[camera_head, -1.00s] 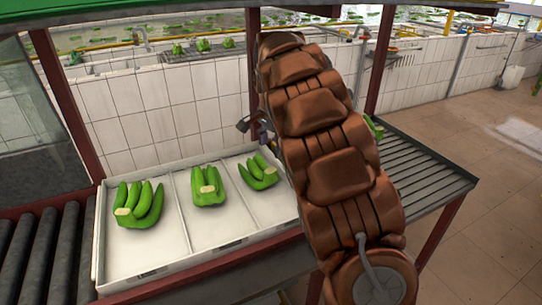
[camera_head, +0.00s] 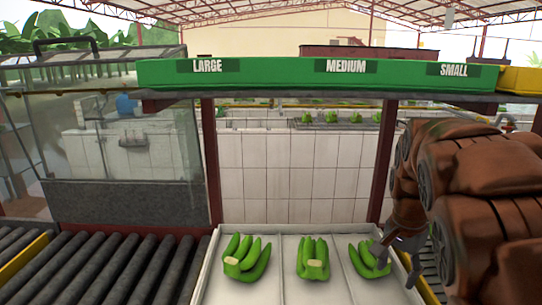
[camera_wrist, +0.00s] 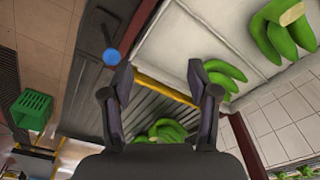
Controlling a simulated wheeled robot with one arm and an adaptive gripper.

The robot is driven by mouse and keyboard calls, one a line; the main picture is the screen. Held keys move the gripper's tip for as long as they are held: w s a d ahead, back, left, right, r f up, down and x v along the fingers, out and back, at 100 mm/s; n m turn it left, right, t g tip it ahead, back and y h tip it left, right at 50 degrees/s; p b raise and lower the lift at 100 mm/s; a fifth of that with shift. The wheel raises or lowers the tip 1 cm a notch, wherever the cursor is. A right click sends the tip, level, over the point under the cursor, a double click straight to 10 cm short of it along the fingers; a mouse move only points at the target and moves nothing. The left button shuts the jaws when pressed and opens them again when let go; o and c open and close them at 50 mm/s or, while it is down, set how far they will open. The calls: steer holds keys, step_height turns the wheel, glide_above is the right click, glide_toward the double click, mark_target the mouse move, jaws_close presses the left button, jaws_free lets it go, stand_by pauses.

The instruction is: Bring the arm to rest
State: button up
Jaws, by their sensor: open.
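My gripper (camera_head: 397,262) is at the right of the head view, by the right end of the white tray (camera_head: 284,270). In the wrist view my gripper (camera_wrist: 160,76) has its two dark fingers spread apart with nothing between the tips. Green banana bunches lie in the tray's compartments: a left bunch (camera_head: 246,260), a middle bunch (camera_head: 313,260) and a right bunch (camera_head: 368,260). The right bunch is closest to the gripper. Another green bunch (camera_wrist: 162,130) shows on the slatted surface, partly hidden by the gripper body.
A green sign beam (camera_head: 300,74) reading LARGE, MEDIUM, SMALL spans above the tray. Red posts (camera_head: 212,165) stand behind it. A roller conveyor (camera_head: 100,268) and a clear panel (camera_head: 125,150) are at left. A green crate (camera_wrist: 32,110) stands on the floor.

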steer(key=s+a+f+n, duration=0.2)
steer(key=s+a+n, duration=0.1)
steer(key=s, duration=0.6)
steer(key=s+a+f+n+g, duration=0.1)
steer(key=s+a+f+n, duration=0.2)
steer(key=s, duration=0.6)
steer(key=s+a+f+n+g, duration=0.1)
steer(key=s+a+f+n, duration=0.2)
steer(key=s, duration=0.6)
steer(key=shift+s+n+y, duration=0.25)
steer(key=shift+n+y, duration=0.05)
steer(key=shift+n, duration=0.5)
